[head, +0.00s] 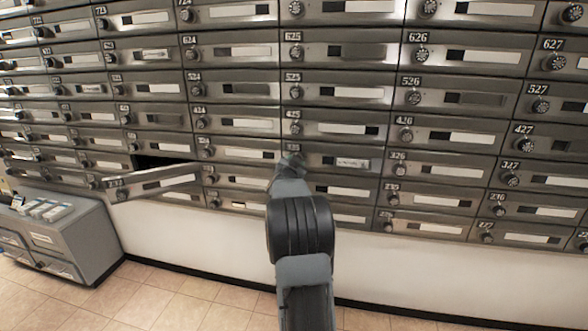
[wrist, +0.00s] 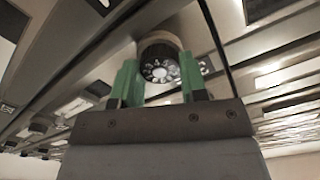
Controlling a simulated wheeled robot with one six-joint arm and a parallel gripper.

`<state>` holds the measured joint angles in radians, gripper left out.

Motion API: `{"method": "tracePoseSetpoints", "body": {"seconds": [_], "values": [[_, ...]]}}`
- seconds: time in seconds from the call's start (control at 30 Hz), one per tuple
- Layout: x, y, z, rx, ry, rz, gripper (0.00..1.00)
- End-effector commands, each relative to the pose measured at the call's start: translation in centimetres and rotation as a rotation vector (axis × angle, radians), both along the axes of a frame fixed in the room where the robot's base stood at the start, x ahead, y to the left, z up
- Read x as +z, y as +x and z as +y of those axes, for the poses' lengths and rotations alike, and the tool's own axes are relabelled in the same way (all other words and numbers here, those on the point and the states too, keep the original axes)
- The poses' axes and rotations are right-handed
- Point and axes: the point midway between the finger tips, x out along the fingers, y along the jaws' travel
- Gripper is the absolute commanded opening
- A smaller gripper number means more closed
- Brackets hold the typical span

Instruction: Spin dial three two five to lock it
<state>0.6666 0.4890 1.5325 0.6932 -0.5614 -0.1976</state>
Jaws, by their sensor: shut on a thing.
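In the wrist view, a round black dial (wrist: 160,68) with white numbers on its face sits between the two green fingers of my gripper (wrist: 160,82). The fingers are shut on the dial, one on each side. In the head view, my gripper (head: 290,162) reaches the left end of a mailbox door (head: 340,161) marked 325. The arm and gripper hide the dial there. That door looks flush with its neighbours and has a label with small writing (head: 352,162).
Rows of metal mailboxes with similar dials fill the wall, including door 326 (head: 437,171) to the right. One mailbox door (head: 155,182) at the lower left hangs open and sticks out. A grey cabinet (head: 85,243) stands at the far left. Tiled floor (head: 180,300) lies below.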

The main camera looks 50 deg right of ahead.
Motion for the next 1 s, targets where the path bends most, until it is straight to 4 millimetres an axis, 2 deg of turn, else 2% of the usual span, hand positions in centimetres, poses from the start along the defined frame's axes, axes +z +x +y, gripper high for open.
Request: {"method": "tracePoseSetpoints", "body": {"seconds": [0.4, 0.97, 1.0], "values": [[-0.01, -0.11, -0.12, -0.003, 0.085, -0.140, 0.16], [0.04, -0.13, -0.13, -0.004, 0.096, -0.158, 0.16], [0.04, -0.13, -0.13, -0.004, 0.096, -0.158, 0.43]]}}
